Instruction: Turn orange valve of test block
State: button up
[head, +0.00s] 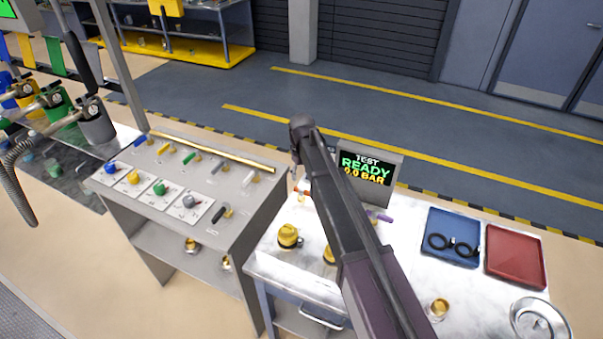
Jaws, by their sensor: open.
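The test block stands behind my arm on the white-topped bench. Its screen (367,168) reads "TEST READY 0.0 BAR". A small orange-red part, likely the orange valve (302,194), shows just left of my arm. It is small and partly covered, so its handle angle cannot be told. A purple handle (380,216) shows right of my arm below the screen. My arm crosses the picture from the bottom up to a joint left of the screen and hides the middle of the block. My gripper cannot be made out.
A grey valve panel (250,205) with several coloured handles stands at the left. On the white bench (400,262) are a brass fitting (289,236), a blue tray (450,225) with black rings, a red tray (515,258) and a round metal dish (538,318). The floor behind is clear.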

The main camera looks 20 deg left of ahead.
aim_at(302, 189)
jog(key=shift+r+p, duration=1.65)
jog(key=shift+r, duration=0.35)
jog(key=shift+d, duration=0.1)
jog(key=s+d+f+m+b, duration=0.1)
jog(key=s+d+m, duration=0.15)
jog(key=d, duration=0.95)
jog(key=s+d+f+m+b, duration=0.1)
jog(key=s+d+m, duration=0.15)
jog(key=d, duration=0.95)
jog(key=s+d+f+m+b, duration=0.1)
jog(key=s+d+m, duration=0.2)
jog(key=s+d, duration=0.3)
jog(key=s+d+f+m+b, duration=0.1)
jog(key=s+d+m, duration=0.2)
jog(key=d, duration=1.1)
jog(key=s, duration=0.3)
jog(key=shift+d+f+b, duration=0.2)
jog(key=shift+f+b, duration=0.1)
